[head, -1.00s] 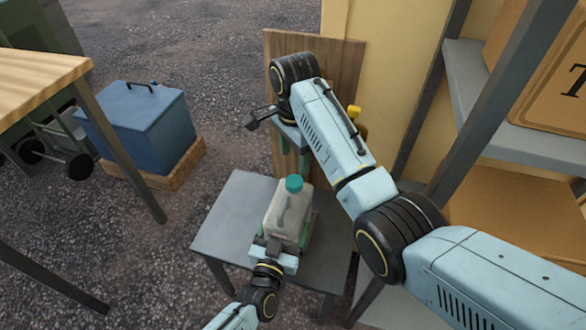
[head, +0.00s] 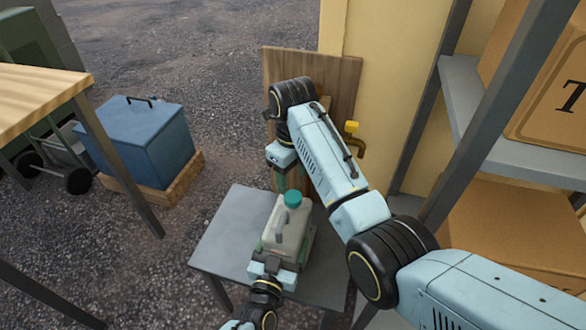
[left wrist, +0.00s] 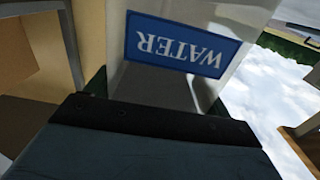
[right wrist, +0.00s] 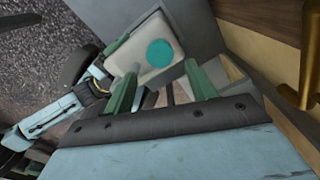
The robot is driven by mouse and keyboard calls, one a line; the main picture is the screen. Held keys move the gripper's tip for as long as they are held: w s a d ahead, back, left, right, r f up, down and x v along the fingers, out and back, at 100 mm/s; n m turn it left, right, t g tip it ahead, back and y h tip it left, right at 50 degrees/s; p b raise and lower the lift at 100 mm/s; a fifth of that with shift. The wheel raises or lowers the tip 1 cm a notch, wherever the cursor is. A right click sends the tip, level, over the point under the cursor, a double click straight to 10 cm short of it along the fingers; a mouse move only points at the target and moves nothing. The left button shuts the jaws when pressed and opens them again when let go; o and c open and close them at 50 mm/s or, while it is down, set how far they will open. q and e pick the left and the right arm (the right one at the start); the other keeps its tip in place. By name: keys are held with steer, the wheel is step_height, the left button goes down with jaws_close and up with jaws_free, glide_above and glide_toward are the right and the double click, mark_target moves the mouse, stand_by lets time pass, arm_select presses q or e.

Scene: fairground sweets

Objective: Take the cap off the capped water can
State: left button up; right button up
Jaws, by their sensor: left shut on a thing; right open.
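The water can (head: 287,234) is a pale, upright jug on a small grey table, with a teal cap (head: 292,199) on its top. My left gripper (head: 277,262) is shut on the can's lower body from the near side. The left wrist view shows the can's blue WATER label (left wrist: 182,45) close up. My right gripper (head: 291,180) is open above and just behind the cap. In the right wrist view, the cap (right wrist: 160,52) shows beyond and between the open green fingers (right wrist: 163,85), not touching them.
The grey table (head: 225,240) has free room left of the can. A metal shelf with boxes (head: 500,215) is at the right. A blue cooler (head: 150,145) sits at the left.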

mark_target(293, 196)
step_height(293, 196, down, 7)
steer(key=shift+r, duration=0.2)
steer(key=c, duration=1)
steer(key=n, duration=0.9)
steer(key=shift+n, duration=0.3)
steer(key=n, duration=0.3)
steer(key=shift+n, duration=0.3)
steer(key=n, duration=0.4)
steer(key=shift+r, duration=0.1)
steer(key=n, duration=0.3)
steer(key=shift+n, duration=0.4)
steer(key=n, duration=0.6)
